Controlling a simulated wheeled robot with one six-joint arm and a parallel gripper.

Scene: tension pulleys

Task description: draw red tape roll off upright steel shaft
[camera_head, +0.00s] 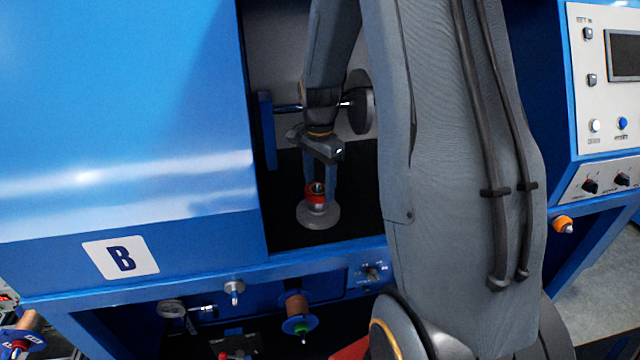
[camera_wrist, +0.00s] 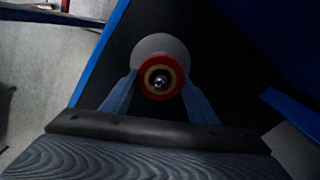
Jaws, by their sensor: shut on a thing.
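The red tape roll (camera_head: 315,193) sits around the upright steel shaft (camera_head: 317,208), above a round pale base (camera_head: 318,218) inside the dark recess of the blue machine. My gripper (camera_head: 320,190) reaches down from above and is shut on the roll, one finger on each side. In the wrist view the red roll (camera_wrist: 160,77) lies between my two blue-grey fingertips (camera_wrist: 160,80). The bright shaft end (camera_wrist: 160,82) shows in the middle of the roll's tan core. The pale disc (camera_wrist: 158,47) shows behind the roll.
Blue machine walls, with a panel marked B (camera_head: 120,257), close in the recess on the left. A dark round roller (camera_head: 362,110) on a horizontal rod stands behind my wrist. A blue front ledge (camera_head: 200,279) runs below the opening. A control panel (camera_head: 606,85) is at right.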

